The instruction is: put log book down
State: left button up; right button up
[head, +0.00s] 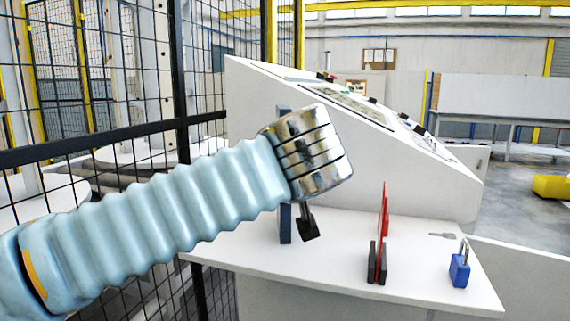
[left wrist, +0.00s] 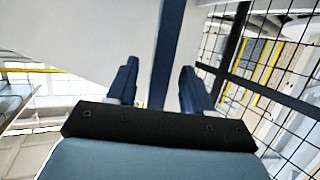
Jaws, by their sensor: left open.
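The log book, a thin dark blue slab (head: 285,228), stands upright on the white shelf (head: 340,238) in the head view, partly hidden behind my left wrist. In the left wrist view the blue slab (left wrist: 167,55) runs between the two fingers of my left gripper (left wrist: 160,88). The fingers are apart, with a visible gap on each side of the slab. In the head view one dark fingertip of my left gripper (head: 306,224) shows just right of the slab. My right gripper is in neither view.
A red upright plate (head: 383,215) stands between black supports (head: 377,263) to the right. Further right are a blue padlock (head: 460,269) and a small grey key-like piece (head: 442,235). A sloped white console (head: 410,165) rises behind. A black mesh fence (head: 110,150) is close on the left.

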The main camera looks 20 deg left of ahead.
pick_arm(q)
jog(key=v, duration=1)
jog(key=shift+p, duration=0.4)
jog(key=shift+s, duration=0.1)
